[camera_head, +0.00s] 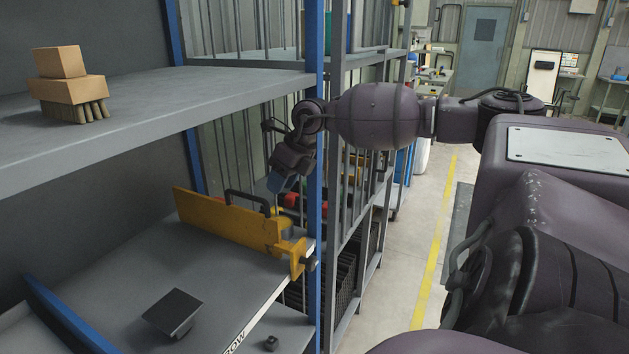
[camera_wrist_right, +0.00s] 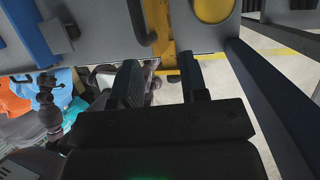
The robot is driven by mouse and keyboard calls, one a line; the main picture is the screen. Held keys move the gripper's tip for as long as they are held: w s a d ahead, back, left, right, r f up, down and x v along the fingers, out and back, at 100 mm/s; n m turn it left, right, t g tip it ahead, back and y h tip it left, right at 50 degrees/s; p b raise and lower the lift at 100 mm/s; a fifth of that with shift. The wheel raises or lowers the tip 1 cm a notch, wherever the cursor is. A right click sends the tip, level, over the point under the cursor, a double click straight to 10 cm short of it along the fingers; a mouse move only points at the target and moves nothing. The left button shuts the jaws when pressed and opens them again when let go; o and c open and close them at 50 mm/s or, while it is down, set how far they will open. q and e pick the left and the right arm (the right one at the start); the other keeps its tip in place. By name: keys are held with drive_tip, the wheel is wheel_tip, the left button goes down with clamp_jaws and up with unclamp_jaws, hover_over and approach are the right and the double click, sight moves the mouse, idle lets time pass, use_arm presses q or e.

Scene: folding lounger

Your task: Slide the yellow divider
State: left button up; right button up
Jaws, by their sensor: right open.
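The yellow divider (camera_head: 225,222) stands upright across the lower shelf (camera_head: 130,275) in the head view. It has a black handle (camera_head: 247,203) on top and a yellow clamp-like end (camera_head: 290,252) at the shelf's front edge. My right gripper (camera_head: 279,184) is above and a little behind the divider's front part, beside the blue post, apparently apart from it. In the right wrist view the two dark fingers of the right gripper (camera_wrist_right: 160,82) are spread, and a yellow part (camera_wrist_right: 166,58) shows beyond them. My left gripper is not in view.
A blue upright post (camera_head: 315,130) stands close to my right gripper. A dark block (camera_head: 173,312) lies on the lower shelf, with a blue bar (camera_head: 70,315) at left.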

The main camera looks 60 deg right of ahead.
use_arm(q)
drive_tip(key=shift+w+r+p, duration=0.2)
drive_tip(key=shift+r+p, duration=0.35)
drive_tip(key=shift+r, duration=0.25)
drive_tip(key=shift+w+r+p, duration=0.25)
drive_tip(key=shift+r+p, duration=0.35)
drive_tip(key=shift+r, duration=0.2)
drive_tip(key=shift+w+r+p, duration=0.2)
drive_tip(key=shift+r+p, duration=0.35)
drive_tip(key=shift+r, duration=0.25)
use_arm(e)
drive_tip(key=shift+s+d, duration=0.65)
drive_tip(key=shift+s, duration=0.35)
drive_tip(key=shift+s+d, duration=0.7)
drive_tip(key=shift+s, duration=0.3)
drive_tip(key=shift+s+d, duration=0.65)
drive_tip(key=shift+s, duration=0.35)
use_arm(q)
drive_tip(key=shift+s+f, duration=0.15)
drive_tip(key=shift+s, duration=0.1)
